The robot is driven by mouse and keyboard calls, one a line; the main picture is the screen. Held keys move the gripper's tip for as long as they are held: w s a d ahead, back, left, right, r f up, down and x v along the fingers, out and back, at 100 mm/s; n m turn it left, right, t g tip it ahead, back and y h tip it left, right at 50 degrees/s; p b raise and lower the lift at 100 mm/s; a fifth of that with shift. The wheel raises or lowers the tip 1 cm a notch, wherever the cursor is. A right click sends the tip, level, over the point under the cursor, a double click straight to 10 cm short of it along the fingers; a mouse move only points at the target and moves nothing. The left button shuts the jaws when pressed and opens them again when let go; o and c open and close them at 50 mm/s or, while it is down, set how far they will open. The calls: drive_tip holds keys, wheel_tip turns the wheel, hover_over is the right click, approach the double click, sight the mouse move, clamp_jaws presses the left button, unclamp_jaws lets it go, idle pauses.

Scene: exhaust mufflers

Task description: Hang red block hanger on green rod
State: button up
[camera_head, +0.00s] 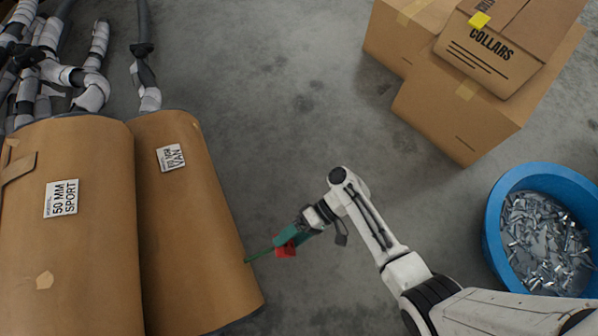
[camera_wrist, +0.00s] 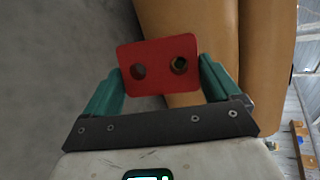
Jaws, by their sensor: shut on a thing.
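The red block hanger is a flat red plate with two round holes, seen face-on in the wrist view (camera_wrist: 158,82) and small in the head view (camera_head: 287,250). My gripper (camera_head: 284,241) has teal fingers, which are shut on its two side edges in the wrist view (camera_wrist: 160,70). The thin green rod (camera_head: 261,254) sticks out from the side of the nearer brown roll toward my gripper. Its far end meets the hanger and fingers in the head view. Something dark and tan shows in the right hole; I cannot tell whether the rod is inside it.
Two large brown wrapped rolls, one marked 50 MM SPORT (camera_head: 100,230) and one marked VAN (camera_head: 190,230), stand at left. Grey exhaust pipes (camera_head: 85,75) lie behind them. Cardboard boxes (camera_head: 470,110) and a blue tub (camera_head: 492,215) of metal parts are at right. The middle floor is clear.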

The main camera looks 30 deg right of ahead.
drive_tip(key=shift+a+f, duration=0.15)
drive_tip(key=shift+a, duration=1.9)
drive_tip(key=shift+s+r, duration=0.1)
drive_tip(key=shift+r, duration=0.1)
drive_tip(key=o, duration=1.4)
drive_tip(key=shift+a, duration=0.1)
drive_tip(key=shift+c, duration=0.2)
drive_tip(key=shift+d+r+p, duration=0.15)
drive_tip(key=shift+d+p, duration=0.05)
drive_tip(key=shift+p, duration=0.1)
drive_tip(key=p+v, duration=0.3)
drive_tip(key=v, duration=0.7)
drive_tip(key=shift+d+f, duration=0.2)
drive_tip(key=shift+d, duration=0.05)
